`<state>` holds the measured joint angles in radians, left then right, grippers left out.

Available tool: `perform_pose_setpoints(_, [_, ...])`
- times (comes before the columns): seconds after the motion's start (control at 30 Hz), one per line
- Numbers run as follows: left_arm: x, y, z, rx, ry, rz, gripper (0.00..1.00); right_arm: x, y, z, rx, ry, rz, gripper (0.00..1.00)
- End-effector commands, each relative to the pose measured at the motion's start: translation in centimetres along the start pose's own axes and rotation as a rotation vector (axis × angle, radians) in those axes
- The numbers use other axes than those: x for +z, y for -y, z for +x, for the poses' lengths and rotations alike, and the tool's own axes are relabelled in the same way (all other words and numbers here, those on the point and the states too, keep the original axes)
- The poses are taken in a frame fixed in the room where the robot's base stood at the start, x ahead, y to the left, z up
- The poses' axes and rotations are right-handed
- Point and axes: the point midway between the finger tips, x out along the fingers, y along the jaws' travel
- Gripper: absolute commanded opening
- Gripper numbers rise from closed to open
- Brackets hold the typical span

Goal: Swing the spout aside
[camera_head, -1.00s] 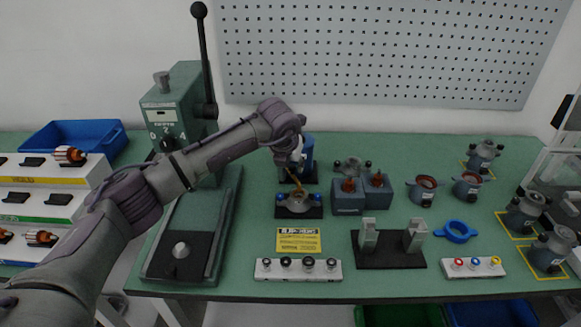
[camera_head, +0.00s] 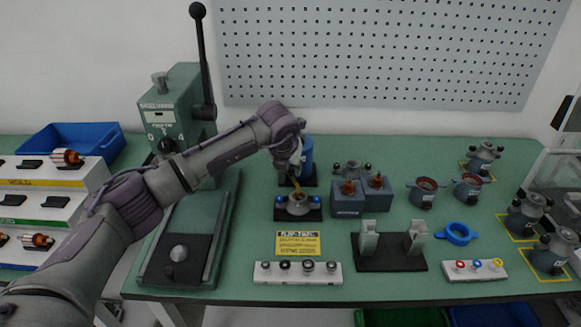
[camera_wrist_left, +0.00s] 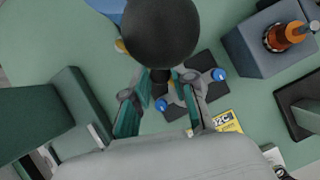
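The blue dispenser (camera_head: 308,154) stands on a black base at mid-table, partly behind my left wrist. Its thin brass-coloured spout (camera_head: 296,183) reaches toward the round grey fixture (camera_head: 298,204) with blue knobs. My left gripper (camera_wrist_left: 165,85) is at the dispenser, above and behind the fixture. In the left wrist view, its two fingers stand either side of a dark stem below a large black ball (camera_wrist_left: 160,30). A bit of yellow (camera_wrist_left: 121,46) shows left of the ball. My right gripper is out of view.
A green press (camera_head: 175,110) with a tall lever stands left of my arm. Two grey-blue blocks (camera_head: 348,204) sit close right of the fixture. A yellow label card (camera_head: 298,243) and a white strip of small parts (camera_head: 297,273) lie in front.

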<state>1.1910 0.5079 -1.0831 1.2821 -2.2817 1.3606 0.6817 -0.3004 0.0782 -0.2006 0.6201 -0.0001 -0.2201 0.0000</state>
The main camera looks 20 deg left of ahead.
Motion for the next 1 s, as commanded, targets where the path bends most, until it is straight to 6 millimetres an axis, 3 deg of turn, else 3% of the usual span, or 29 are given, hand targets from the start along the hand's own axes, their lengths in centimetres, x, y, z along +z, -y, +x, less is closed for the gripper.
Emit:
perform_pose_setpoints(0.27, [-0.1, -0.3, 0.0, 0.0, 0.0, -0.001, 0.26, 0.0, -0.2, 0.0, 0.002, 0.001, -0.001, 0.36])
perform_pose_setpoints(1.0, [-1.5, -4.1, -0.7, 0.001, 0.0, -0.001, 0.26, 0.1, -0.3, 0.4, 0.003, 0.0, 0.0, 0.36])
